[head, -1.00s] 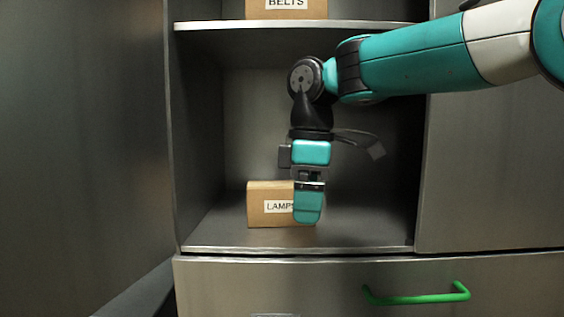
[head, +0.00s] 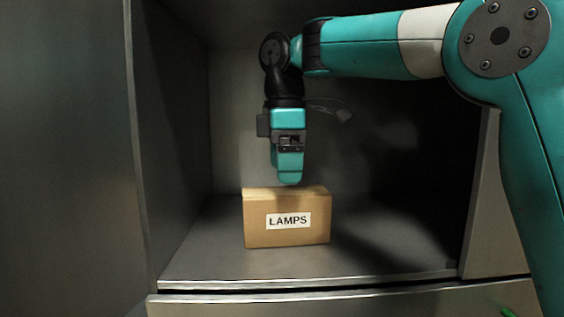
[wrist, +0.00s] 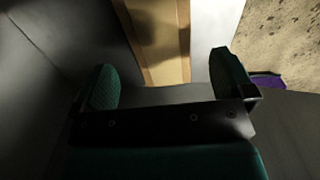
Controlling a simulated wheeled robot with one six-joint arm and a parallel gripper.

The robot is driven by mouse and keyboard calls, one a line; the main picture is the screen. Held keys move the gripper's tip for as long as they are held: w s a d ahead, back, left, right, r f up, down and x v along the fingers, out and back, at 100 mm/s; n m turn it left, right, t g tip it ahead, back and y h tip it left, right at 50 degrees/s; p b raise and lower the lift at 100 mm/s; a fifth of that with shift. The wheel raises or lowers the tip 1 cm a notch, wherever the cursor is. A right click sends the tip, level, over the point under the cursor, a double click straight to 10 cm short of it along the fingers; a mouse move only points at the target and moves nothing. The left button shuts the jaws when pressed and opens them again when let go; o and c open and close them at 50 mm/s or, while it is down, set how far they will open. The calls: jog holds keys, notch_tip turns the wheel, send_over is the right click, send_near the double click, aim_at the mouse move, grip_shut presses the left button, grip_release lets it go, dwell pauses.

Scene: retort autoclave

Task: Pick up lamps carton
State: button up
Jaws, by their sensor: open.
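The lamps carton (head: 287,236) is a brown box with a white "LAMPS" label on its front. It stands upright on the floor of a metal compartment in the head view. My gripper (head: 288,183) points down just above the carton's top, and the head view does not settle whether it touches. In the wrist view my gripper (wrist: 166,88) has its two teal fingers wide apart with nothing between them. A tan surface, probably the carton (wrist: 160,40), shows beyond the fingers there.
The compartment floor (head: 390,262) is bare to the right of the carton. A metal wall (head: 170,140) stands on the left, and a drawer front (head: 330,308) lies below the compartment's front edge. A green handle (head: 508,312) just shows at lower right.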

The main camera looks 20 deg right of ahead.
aim_at(286, 191)
jog(key=shift+d+f, duration=0.1)
jog(key=shift+f, duration=0.05)
notch_tip(286, 191, down, 7)
jog(key=b, duration=0.7)
jog(key=shift+f+b, duration=0.2)
jog(key=shift+b, duration=0.1)
jog(key=shift+r, duration=0.1)
